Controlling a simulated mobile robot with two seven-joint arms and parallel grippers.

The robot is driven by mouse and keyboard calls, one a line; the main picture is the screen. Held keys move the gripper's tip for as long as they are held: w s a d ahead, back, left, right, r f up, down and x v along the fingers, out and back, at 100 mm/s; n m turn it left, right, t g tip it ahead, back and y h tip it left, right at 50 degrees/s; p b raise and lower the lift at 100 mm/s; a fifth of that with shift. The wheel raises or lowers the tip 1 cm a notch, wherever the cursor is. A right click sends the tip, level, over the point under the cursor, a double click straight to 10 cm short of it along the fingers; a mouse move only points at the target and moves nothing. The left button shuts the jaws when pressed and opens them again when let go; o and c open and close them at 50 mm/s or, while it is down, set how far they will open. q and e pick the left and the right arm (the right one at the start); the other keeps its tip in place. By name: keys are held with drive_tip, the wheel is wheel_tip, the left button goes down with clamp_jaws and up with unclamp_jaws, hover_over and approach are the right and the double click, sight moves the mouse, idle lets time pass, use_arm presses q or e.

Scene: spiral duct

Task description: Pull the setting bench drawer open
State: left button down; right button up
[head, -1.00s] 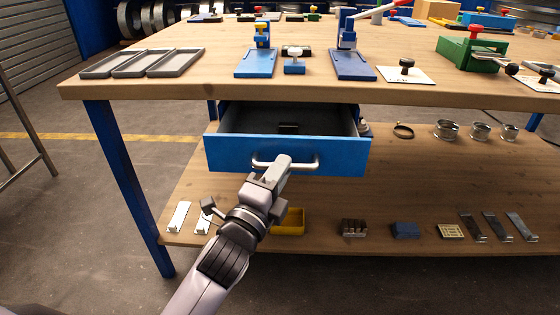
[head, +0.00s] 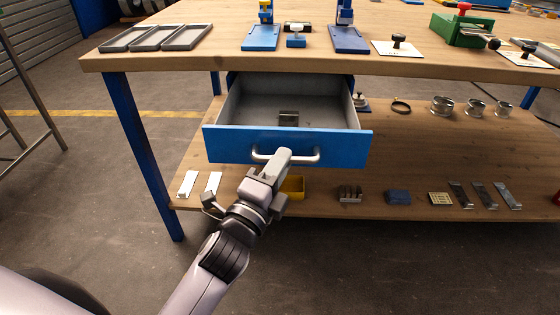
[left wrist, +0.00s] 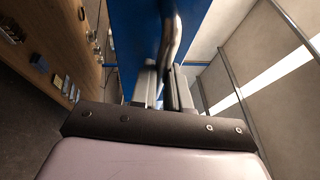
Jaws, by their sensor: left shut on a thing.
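The setting bench (head: 420,65) has a wooden top and blue legs. Its drawer (head: 225,147) has a blue front and a grey inside, and stands well out from under the top. A small metallic item (head: 288,118) lies inside the drawer. In the left wrist view the handle (left wrist: 171,45) runs between the fingers (left wrist: 165,88), in front of the blue drawer front (left wrist: 138,30). My right gripper is not in view.
A yellow bin (head: 293,187) and several small parts sit on the lower shelf (head: 400,170). Grey trays (head: 155,37) and blue fixtures (head: 261,38) stand on the top. A metal stand (head: 30,120) is at the left. The floor in front is clear.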

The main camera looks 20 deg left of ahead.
use_arm(q)
drive_tip(key=c, duration=1.1)
unclamp_jaws()
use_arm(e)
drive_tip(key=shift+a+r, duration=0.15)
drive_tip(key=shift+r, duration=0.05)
use_arm(q)
drive_tip(key=v, duration=0.7)
drive_tip(key=shift+b, duration=0.3)
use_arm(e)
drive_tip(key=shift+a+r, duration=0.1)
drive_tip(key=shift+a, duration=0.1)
use_arm(q)
drive_tip(key=shift+s, duration=0.1)
